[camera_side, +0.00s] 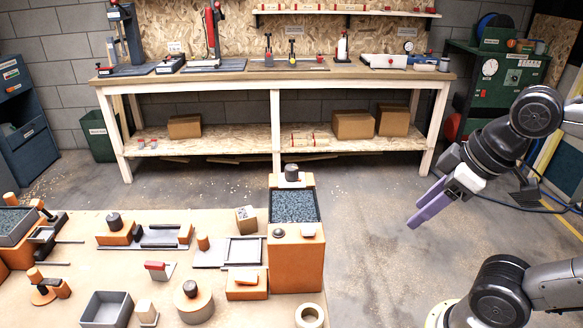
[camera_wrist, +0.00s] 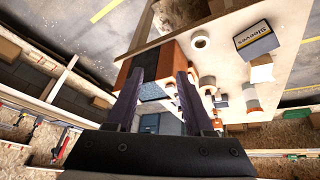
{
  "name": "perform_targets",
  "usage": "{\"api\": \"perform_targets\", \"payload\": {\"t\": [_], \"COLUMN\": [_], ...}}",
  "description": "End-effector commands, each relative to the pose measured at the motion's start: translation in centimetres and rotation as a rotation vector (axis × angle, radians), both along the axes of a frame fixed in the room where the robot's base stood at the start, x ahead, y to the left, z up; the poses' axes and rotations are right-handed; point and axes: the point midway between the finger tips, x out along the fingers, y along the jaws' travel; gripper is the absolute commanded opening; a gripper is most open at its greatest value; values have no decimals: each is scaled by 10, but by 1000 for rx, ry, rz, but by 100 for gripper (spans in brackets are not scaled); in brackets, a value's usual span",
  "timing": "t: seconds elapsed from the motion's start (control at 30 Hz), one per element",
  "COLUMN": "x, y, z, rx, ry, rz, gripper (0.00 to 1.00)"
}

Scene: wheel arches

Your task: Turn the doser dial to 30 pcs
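The likely doser is an orange box (camera_side: 296,262) at the right end of the work table, with blue-grey pieces in its open top (camera_side: 294,206). A dark knob (camera_side: 291,172) stands at its back. A small round dark knob (camera_side: 278,233) sits on its front ledge beside a light piece (camera_side: 308,230). I cannot tell which is the dial, and no setting is readable. My gripper (camera_side: 430,207) is in the air to the right of the box, open and empty. In the wrist view, its purple fingers (camera_wrist: 165,72) are apart, with the box partly visible between and behind them.
The table (camera_side: 222,305) left of the box holds several fixtures, a grey tray (camera_side: 104,309) and a round orange piece with a dark knob (camera_side: 193,301). A pale ring (camera_side: 309,316) stands in front of the box. Open floor lies between box and arm.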

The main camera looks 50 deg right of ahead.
Motion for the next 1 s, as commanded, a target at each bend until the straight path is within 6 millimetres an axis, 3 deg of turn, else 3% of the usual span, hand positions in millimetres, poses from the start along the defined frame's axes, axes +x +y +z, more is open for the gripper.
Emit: {"api": "perform_targets", "payload": {"t": [0.03, 0.1, 0.13, 0.27, 0.5, 0.63, 0.77, 1.0], "x": [7, 17, 22, 51, 127, 172, 218, 299], "y": [0, 0, -1, -3, -11, -17, -25, -43], "z": [17, 38, 48, 86, 140, 152, 151, 118], "rx": [-20, -51, -63, -113, -182, -202, -210, -198], "ry": [-6, 5, 10, 45, 135, 184, 235, 324], "rz": [41, 101, 125, 230, 409, 487, 549, 613], "gripper": [63, 76, 77, 77, 77, 77, 77, 77]}}
